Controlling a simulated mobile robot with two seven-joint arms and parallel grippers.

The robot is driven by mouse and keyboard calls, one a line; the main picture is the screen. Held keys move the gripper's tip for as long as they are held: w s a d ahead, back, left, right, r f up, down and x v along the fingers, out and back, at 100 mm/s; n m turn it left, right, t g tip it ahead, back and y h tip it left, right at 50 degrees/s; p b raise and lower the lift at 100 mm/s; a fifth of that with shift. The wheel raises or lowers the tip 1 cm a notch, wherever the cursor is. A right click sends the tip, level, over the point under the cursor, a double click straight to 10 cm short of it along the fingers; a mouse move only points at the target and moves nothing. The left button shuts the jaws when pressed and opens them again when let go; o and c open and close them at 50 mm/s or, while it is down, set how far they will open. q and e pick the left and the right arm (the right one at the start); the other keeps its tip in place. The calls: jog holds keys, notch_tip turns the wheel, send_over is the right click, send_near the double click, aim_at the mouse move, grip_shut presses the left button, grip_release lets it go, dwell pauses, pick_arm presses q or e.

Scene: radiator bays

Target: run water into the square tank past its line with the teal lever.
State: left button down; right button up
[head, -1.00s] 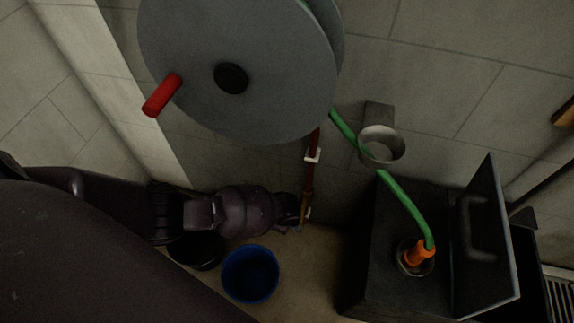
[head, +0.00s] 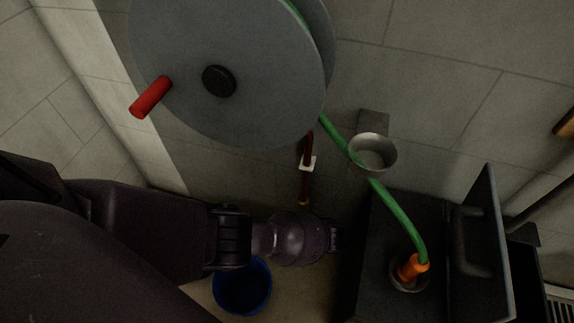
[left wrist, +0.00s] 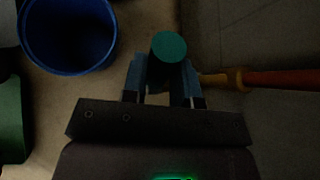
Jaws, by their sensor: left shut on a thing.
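The teal lever (left wrist: 168,47) shows as a round end between the fingers of my left gripper (left wrist: 163,82) in the left wrist view. The gripper is shut on it. In the head view my left arm reaches in from the left, and its wrist hides the lever and fingers. The dark square tank (head: 368,262) stands at the right with its lid (head: 490,255) up. A green hose (head: 398,213) ends in an orange nozzle (head: 412,267) at the round opening in its top. The water level and line cannot be seen. My right gripper is not in view.
A grey reel (head: 270,85) with a red handle (head: 150,97) fills the upper part. A metal cup (head: 373,152) sits on the wall by the hose. A red pipe (head: 306,178) runs down the wall. A blue bucket (head: 242,290) stands on the floor.

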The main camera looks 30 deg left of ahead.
pick_arm(q)
jog(key=shift+d+f+y+b, duration=0.1)
jog(key=shift+d+y+b, duration=0.25)
jog(key=shift+y, duration=0.25)
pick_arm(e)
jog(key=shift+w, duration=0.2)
pick_arm(q)
jog(key=shift+w+d, duration=0.1)
jog(key=shift+w, duration=0.05)
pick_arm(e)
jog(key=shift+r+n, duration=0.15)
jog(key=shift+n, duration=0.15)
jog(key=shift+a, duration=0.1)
pick_arm(q)
jog(key=c, duration=0.9)
grip_release()
jog(key=shift+r, duration=0.2)
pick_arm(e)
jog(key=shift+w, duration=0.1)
